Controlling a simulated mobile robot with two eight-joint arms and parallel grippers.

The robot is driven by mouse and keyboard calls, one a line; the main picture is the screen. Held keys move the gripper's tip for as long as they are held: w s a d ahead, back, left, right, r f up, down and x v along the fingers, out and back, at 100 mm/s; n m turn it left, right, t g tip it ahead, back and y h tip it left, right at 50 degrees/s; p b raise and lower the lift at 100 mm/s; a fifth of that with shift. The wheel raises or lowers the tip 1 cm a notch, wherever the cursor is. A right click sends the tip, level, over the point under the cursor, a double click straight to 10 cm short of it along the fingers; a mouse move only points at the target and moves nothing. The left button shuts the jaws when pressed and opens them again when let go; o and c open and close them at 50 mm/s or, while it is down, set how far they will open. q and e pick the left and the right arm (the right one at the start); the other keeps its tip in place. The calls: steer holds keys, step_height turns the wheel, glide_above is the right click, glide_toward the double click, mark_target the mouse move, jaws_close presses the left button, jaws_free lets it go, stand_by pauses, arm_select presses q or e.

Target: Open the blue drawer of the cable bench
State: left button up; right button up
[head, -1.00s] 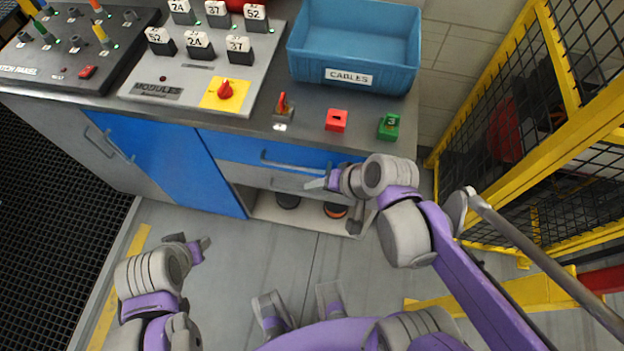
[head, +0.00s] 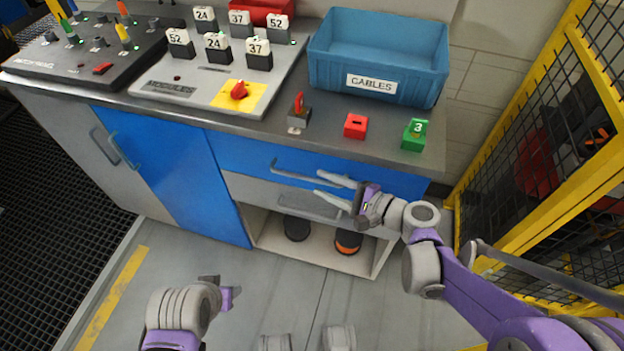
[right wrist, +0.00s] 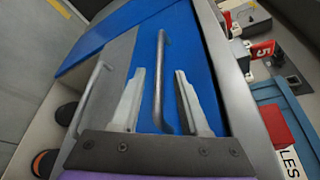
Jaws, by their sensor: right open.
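The blue drawer (head: 236,151) is shut, flush under the bench top at the upper middle of the head view. Its grey bar handle (head: 290,171) runs along its front. My right gripper (head: 318,183) is open in front of the drawer, by the handle's right end. In the right wrist view the blue drawer front (right wrist: 186,38) lies ahead, and its handle (right wrist: 160,75) shows between the two open fingers, with no clear contact. My left gripper (head: 222,291) is low at the left, away from the bench; its finger opening is unclear.
A grey drawer (head: 250,189) with its own handle sits below the blue one, above an open shelf. A blue cabinet door (head: 170,175) is to the left. A blue CABLES bin (head: 378,45) stands on the bench. Yellow mesh fencing (head: 510,155) stands close at the right.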

mark_target(316, 181)
steer(key=shift+x, duration=2.25)
steer(key=shift+c, duration=0.2)
jaws_close()
